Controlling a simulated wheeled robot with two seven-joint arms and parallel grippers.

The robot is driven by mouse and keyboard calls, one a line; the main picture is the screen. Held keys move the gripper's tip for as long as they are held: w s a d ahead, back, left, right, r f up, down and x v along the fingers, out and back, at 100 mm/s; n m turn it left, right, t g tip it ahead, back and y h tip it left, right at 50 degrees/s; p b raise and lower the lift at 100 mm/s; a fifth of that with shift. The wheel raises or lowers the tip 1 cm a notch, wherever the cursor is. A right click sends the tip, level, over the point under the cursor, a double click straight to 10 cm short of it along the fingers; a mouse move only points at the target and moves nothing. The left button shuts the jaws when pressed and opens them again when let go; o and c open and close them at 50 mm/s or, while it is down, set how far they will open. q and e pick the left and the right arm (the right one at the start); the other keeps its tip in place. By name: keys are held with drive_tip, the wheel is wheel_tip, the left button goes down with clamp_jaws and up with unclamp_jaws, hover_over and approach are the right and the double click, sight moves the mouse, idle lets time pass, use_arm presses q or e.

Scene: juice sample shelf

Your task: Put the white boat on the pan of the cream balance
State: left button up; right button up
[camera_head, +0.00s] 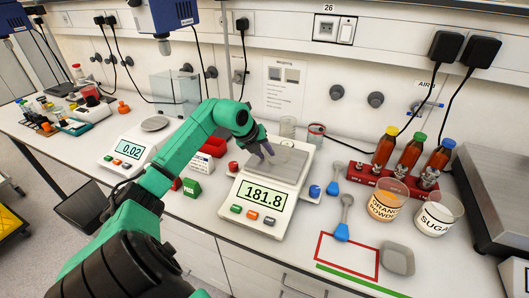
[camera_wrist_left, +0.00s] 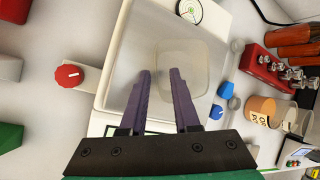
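The cream balance (camera_head: 237,204) stands mid-bench in the head view, its display reading 181.8. Its grey pan (camera_head: 298,167) also shows in the wrist view (camera_wrist_left: 122,72). A pale, translucent, rounded-square boat (camera_wrist_left: 190,60) lies on the pan, faint in the head view (camera_head: 286,155). My left gripper (camera_head: 263,149) is over the pan. In the wrist view its two purple fingers (camera_wrist_left: 160,73) are apart, with the boat's left edge between their tips; whether they touch it I cannot tell. My right gripper is not in view.
A grey dish (camera_head: 397,258) lies beside a red-outlined area (camera_head: 347,257) at the front right. Orange powder (camera_head: 388,199) and sugar (camera_head: 438,214) jars and a red bottle rack (camera_head: 372,178) stand to the right. Another balance (camera_head: 128,152) reads 0.02 at left.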

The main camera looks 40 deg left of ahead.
use_arm(q)
drive_tip(key=shift+f, duration=0.1)
drive_tip(key=shift+r, duration=0.3)
drive_tip(key=b+v, duration=0.2)
drive_tip(key=v, duration=0.2)
drive_tip(key=shift+s+a+r, duration=0.15)
drive_tip(key=shift+s+r, duration=0.05)
drive_tip(key=shift+s, duration=0.2)
drive_tip(key=b+v, duration=0.1)
drive_tip(key=v, duration=0.6)
drive_tip(key=shift+b, duration=0.4)
drive_tip(key=shift+w+r, duration=0.1)
drive_tip(key=shift+r, duration=0.05)
